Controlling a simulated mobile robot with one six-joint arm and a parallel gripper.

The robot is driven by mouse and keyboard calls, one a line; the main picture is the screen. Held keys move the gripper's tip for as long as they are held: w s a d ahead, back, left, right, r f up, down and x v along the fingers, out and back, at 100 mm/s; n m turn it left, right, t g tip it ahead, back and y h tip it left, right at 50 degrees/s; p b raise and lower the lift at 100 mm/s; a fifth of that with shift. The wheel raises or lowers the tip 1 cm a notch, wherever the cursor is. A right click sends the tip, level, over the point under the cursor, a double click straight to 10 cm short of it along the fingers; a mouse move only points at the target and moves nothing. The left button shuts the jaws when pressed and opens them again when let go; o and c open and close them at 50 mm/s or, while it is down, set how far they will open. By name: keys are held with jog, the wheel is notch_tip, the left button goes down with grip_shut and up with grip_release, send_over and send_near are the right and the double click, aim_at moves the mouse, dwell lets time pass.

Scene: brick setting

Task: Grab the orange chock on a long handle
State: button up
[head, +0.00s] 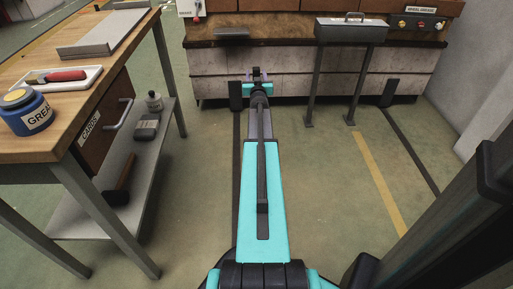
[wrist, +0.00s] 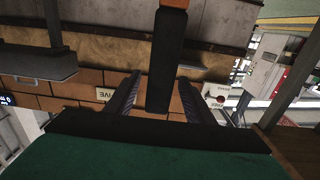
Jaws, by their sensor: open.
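My gripper (head: 257,76) is at the far end of my stretched-out arm, in front of the low wall beneath the far bench. In the wrist view its two dark fingers (wrist: 160,95) stand apart and open. A dark bar with an orange-brown section (wrist: 170,35) runs down from the top of the wrist view and ends in the gap between the fingers. It looks like the chock on its handle. I cannot tell whether it touches a finger or how deep it lies between them. In the head view I cannot make it out; my gripper covers that spot.
A wooden workbench (head: 80,120) stands at the left with a blue grease tub (head: 27,113), a tray and a lower shelf (head: 135,180). A grey metal box on legs (head: 350,32) stands right of my gripper. Dark blocks (head: 388,93) stand by the far wall. Floor between is clear.

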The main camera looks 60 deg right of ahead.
jog(key=shift+w+d, duration=0.4)
jog(key=shift+d, duration=0.1)
grip_shut()
dwell(0.3)
dwell(0.9)
jog(key=shift+r, duration=0.2)
